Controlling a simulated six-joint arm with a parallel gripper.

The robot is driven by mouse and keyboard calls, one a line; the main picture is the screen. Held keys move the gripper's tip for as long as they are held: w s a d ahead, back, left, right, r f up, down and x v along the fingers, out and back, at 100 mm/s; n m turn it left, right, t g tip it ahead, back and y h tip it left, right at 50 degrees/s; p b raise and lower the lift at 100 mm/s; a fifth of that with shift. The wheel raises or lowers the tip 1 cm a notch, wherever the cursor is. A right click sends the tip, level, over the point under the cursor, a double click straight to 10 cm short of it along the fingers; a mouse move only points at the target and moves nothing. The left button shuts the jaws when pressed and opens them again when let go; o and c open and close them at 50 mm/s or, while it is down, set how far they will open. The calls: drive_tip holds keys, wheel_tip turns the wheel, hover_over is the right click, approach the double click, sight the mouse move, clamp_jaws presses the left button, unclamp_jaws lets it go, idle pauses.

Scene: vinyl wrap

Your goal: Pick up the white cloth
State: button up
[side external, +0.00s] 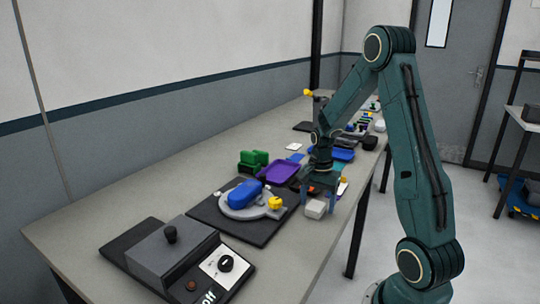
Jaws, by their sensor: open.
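A small pale block-like thing (316,209), which may be the folded white cloth, lies near the table's front edge. My gripper (318,199) points down right at it, with one finger to its left and one to its right in the picture. The jaws are open. I cannot tell whether the fingers touch it.
A dark mat (240,228) with a grey fixture and blue part (243,194) is left of my gripper. A purple tray (279,171) and green blocks (252,161) stand behind. A control box (172,260) sits at the near end. Bare table (130,195) lies left.

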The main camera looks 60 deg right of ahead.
sight(317, 203)
drive_tip(key=c, duration=1.1)
drive_tip(key=shift+r, duration=0.15)
wheel_tip(317, 203, up, 20)
drive_tip(key=shift+f, duration=0.15)
idle(0.4)
